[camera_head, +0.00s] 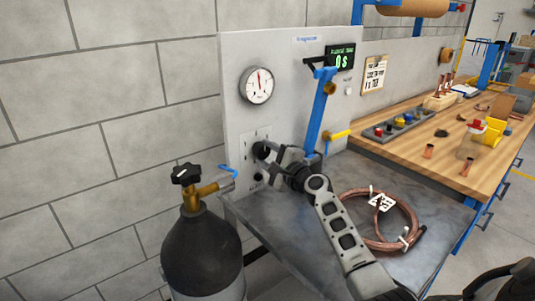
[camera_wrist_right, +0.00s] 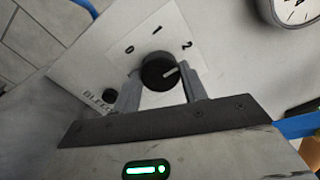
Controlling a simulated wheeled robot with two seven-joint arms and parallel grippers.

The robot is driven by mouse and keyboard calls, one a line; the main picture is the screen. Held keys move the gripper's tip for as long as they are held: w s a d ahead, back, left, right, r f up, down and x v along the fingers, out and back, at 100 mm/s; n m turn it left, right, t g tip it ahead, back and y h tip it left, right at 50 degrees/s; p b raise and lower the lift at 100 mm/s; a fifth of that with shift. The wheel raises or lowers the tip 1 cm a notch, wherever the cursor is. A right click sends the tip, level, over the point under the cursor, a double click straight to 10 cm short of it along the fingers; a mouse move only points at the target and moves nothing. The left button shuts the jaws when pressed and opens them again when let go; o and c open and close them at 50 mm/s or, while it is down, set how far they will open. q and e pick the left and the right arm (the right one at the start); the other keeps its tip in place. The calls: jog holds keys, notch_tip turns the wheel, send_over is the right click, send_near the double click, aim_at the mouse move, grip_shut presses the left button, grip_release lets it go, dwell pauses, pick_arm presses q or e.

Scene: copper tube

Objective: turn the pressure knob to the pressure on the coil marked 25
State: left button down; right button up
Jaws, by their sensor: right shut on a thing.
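The round black pressure knob (camera_wrist_right: 158,68) sits on a white plate with the marks 0, 1 and 2. Its white line points right and slightly up, a little below the direction of the 2. My right gripper (camera_wrist_right: 158,92) is shut on the knob, one finger on each side. In the head view my right gripper (camera_head: 277,155) reaches the upright panel. The white pressure gauge (camera_head: 258,85) has its needle near the top. The copper coil (camera_head: 357,226) lies on the grey bench with a white tag (camera_head: 381,200), which appears to read 25.
A black gas cylinder (camera_head: 202,250) with a brass valve stands at the left. A blue lever (camera_head: 320,105) and yellow handle (camera_head: 338,135) are right of my gripper. A digital display (camera_head: 340,58) is above.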

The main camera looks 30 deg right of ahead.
dwell(0.3)
jog(key=o, duration=1)
jog(key=shift+c, duration=0.2)
jog(key=s+b, duration=0.1)
jog(key=s, duration=1.5)
jog(key=shift+d+f, duration=0.2)
jog(key=shift+d, duration=0.25)
